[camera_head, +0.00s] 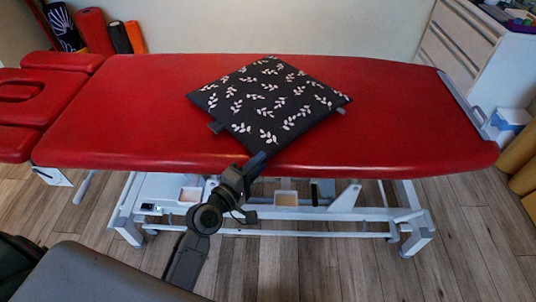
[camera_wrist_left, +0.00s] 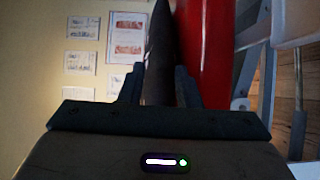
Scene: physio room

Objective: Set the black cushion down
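The black cushion (camera_head: 270,100) has a pale leaf pattern and lies flat, turned like a diamond, over the middle of the red treatment table (camera_head: 400,120). My left gripper (camera_head: 260,158) is at the cushion's near corner. In the left wrist view the cushion (camera_wrist_left: 160,70) shows edge-on as a dark wedge between the two fingers (camera_wrist_left: 159,88), filling the gap, with the red tabletop (camera_wrist_left: 205,60) close beside it. The gripper looks shut on it. I cannot tell whether the cushion's underside fully touches the table. My right gripper is not in view.
The tabletop is bare to the left and right of the cushion. A headrest (camera_head: 45,95) is at the left end. Rolled mats (camera_head: 95,32) stand behind at left. A white drawer cabinet (camera_head: 460,40) stands at the back right.

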